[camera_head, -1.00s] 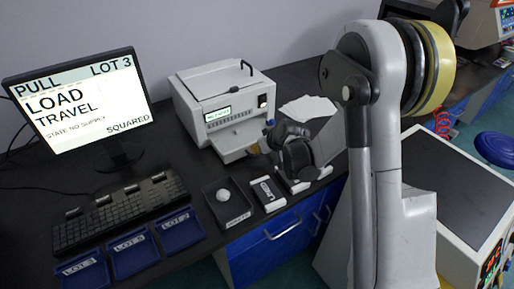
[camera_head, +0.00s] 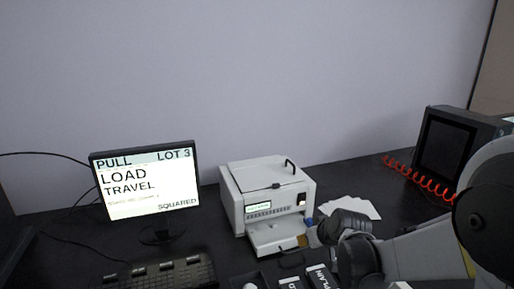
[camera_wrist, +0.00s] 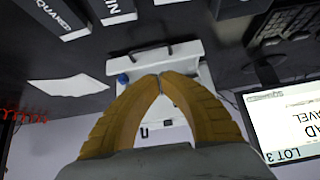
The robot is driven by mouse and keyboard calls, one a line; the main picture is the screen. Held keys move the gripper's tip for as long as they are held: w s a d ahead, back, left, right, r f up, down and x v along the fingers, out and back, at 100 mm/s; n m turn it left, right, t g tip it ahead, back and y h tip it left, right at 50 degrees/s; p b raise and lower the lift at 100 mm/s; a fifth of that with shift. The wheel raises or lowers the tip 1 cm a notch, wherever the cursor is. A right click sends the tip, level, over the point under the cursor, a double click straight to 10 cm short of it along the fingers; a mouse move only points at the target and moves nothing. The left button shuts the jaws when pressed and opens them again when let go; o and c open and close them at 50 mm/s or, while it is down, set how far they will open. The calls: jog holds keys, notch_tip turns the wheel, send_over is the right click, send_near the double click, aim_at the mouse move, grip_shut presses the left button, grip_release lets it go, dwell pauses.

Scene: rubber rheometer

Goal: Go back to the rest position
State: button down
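My gripper (camera_head: 303,241) is at the front of the white tabletop machine (camera_head: 268,196), by its lower right side in the head view. In the wrist view its two tan fingers (camera_wrist: 161,76) meet at the tips, with nothing seen between them. The machine (camera_wrist: 186,72) lies behind the fingers there and is partly hidden by them. My dark wrist and grey forearm run off to the lower right in the head view.
A monitor (camera_head: 148,182) reading "PULL LOT 3, LOAD TRAVEL, SQUARED" stands left, behind a keyboard (camera_head: 165,275). White sheets (camera_head: 352,207) lie right of the machine. A red coiled cord (camera_head: 420,178) and dark-screened unit (camera_head: 450,145) are farther right. Labelled blocks (camera_wrist: 112,10) lie in front.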

jog(key=s+r+m, duration=0.1)
jog(key=s+r, duration=0.2)
jog(key=s, duration=0.6)
jog(key=s+d+r+m+h, duration=0.1)
jog(key=s+r, duration=0.2)
jog(key=s, duration=0.6)
jog(key=s+d+r+m+h, duration=0.1)
jog(key=s+r, duration=0.2)
jog(key=s, duration=0.6)
jog(key=shift+r+g, duration=0.3)
jog(key=shift+r, duration=0.05)
